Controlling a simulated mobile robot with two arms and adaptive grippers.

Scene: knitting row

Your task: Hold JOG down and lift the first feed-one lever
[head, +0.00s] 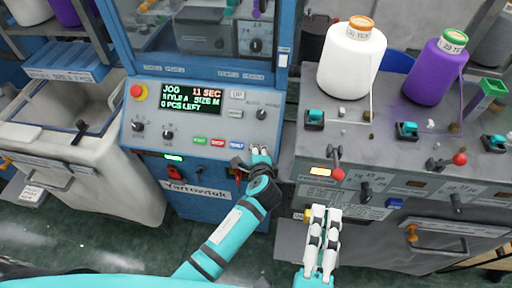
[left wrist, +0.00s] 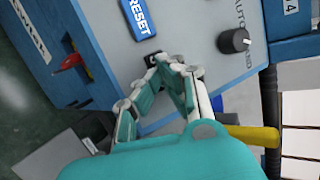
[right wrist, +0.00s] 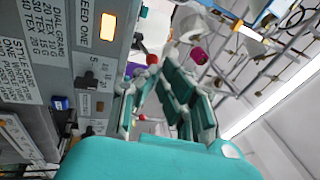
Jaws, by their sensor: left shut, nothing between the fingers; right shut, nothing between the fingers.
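The panel display (head: 193,98) reads JOG and 11 SEC. My left gripper (head: 261,152) is shut and empty, its fingertips at the panel's lower right, right of the blue RESET button (left wrist: 138,18). In the left wrist view the tips meet a small black part (left wrist: 152,60); they cover what lies under them, so I cannot read a JOG label. The first lever with a red ball (head: 338,174) hangs down beside the lit feed-one lamp (head: 320,171). My right gripper (head: 327,211) is shut and empty below that ball, which shows just past its fingertips in the right wrist view (right wrist: 152,59).
A second red-ball lever (head: 460,159) stands out to the right. A white yarn cone (head: 350,62) and a purple one (head: 434,72) stand on the grey cabinet top. A red emergency knob (head: 137,91) is at the panel's left. A fabric bin (head: 105,150) stands left.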

